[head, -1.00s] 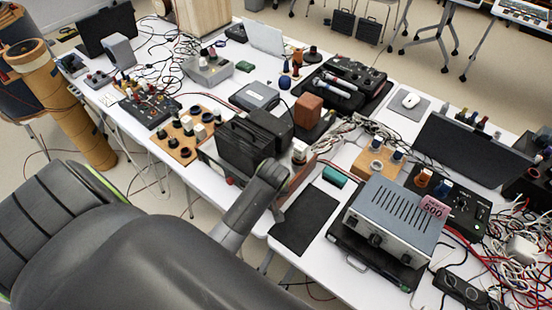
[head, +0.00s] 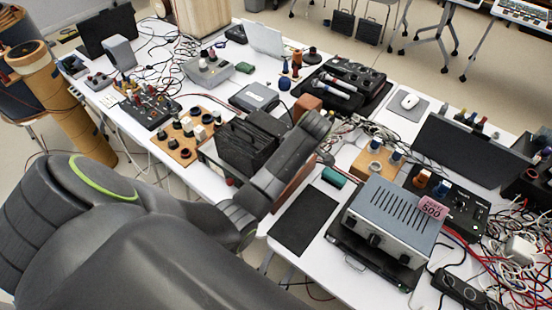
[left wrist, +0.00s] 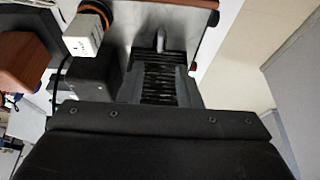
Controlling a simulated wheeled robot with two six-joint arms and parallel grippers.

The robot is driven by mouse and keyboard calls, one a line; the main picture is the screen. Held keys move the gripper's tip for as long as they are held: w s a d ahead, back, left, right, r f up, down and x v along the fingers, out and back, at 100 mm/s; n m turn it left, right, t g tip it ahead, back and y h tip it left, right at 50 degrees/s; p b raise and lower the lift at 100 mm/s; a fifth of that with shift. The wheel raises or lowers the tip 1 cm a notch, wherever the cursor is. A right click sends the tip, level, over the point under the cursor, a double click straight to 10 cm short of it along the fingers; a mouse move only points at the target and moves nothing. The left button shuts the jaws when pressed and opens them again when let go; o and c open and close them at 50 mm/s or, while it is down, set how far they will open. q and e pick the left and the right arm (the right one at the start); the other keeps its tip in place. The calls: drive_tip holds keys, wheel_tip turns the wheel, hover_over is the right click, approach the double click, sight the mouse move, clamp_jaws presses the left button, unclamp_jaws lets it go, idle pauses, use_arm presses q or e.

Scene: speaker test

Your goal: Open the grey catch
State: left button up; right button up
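A small grey upright peg, which looks like the grey catch (left wrist: 160,40), stands out from a bare metal panel (left wrist: 190,28) with red-brown wooden edges in the left wrist view. My left gripper (left wrist: 164,84) shows as a dark ribbed shape in front of the panel, its tip just below the peg in the picture. I cannot tell whether they touch or how its fingers stand. My right gripper is not in view.
A grey power unit (head: 395,220) with a pink label and a dark mat (head: 304,222) lie to the right. Loose cables (head: 515,240) crowd the right end. A white plug-like block (left wrist: 84,34) stands beside the panel.

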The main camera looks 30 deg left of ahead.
use_arm(q)
drive_tip(key=x, duration=1)
drive_tip(key=shift+f+p, duration=0.1)
drive_tip(key=shift+p, duration=0.25)
clamp_jaws()
